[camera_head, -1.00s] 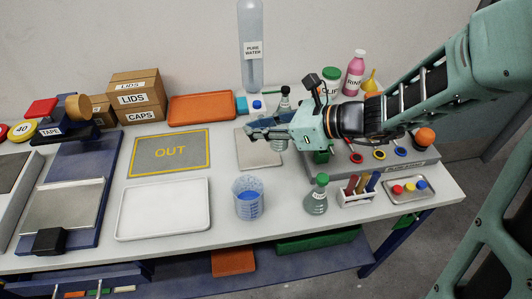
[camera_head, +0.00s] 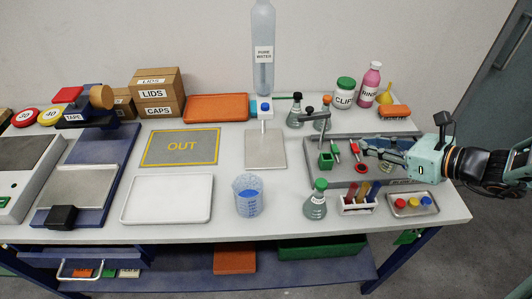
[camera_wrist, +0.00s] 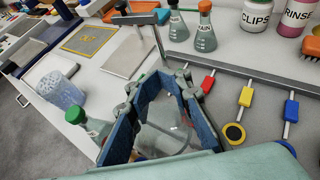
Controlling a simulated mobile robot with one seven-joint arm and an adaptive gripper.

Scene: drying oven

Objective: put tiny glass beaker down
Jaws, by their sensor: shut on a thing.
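A tiny clear glass beaker (camera_wrist: 165,135) shows between the blue-padded fingers of my gripper (camera_wrist: 158,112) in the wrist view. My gripper is shut on it. In the head view my gripper (camera_head: 368,148) is at the right, over the grey board (camera_head: 322,174). The beaker is hard to make out there. I cannot tell whether its base touches the board.
A green-capped flask (camera_head: 316,200), a vial rack (camera_head: 358,204) and a small tray (camera_head: 413,205) stand in front. A grey plate (camera_head: 265,150) and the OUT mat (camera_head: 160,148) are clear.

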